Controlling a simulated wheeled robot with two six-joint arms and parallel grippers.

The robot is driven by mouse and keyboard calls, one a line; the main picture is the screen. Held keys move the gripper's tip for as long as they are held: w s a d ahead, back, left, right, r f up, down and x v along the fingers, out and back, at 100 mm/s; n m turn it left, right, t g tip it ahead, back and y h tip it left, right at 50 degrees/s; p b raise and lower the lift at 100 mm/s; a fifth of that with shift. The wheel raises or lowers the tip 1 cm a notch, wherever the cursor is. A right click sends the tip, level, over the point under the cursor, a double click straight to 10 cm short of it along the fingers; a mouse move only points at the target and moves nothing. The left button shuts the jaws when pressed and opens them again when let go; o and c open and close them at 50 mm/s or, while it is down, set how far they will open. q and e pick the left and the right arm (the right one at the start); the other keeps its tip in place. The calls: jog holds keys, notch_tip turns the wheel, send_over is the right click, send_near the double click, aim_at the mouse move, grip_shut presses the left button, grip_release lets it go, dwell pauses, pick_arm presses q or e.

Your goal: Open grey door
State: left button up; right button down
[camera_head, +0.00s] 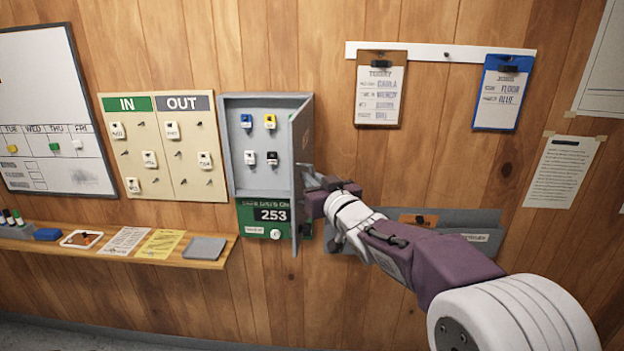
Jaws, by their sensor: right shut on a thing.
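The grey door (301,135) belongs to a small grey wall cabinet (232,170). It stands swung out from the wall on the cabinet's right side, seen nearly edge-on. Inside the cabinet hang several keys with blue, yellow, white and black tags. My right gripper (311,178) is at the door's outer side, around mid-height, and is shut on the door. Its fingertips are small and partly hidden, so the exact grip point is unclear. My left gripper is not in view.
A green panel with a 253 display (271,214) sits below the cabinet's inside. An IN/OUT key board (140,180) hangs to the left. A narrow wooden shelf (200,262) with papers runs below. Clipboards (381,92) and a grey wall holder (485,218) are at the right.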

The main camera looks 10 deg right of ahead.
jog(key=shift+r, duration=0.3)
jog(key=c, duration=1.9)
grip_release()
jog(key=shift+a, duration=0.1)
jog(key=shift+o, duration=0.5)
jog(key=shift+w+f, duration=0.1)
jog(key=shift+f, duration=0.05)
jog(key=s+d+b, duration=0.1)
jog(key=s+d, duration=0.1)
jog(key=s, duration=0.7)
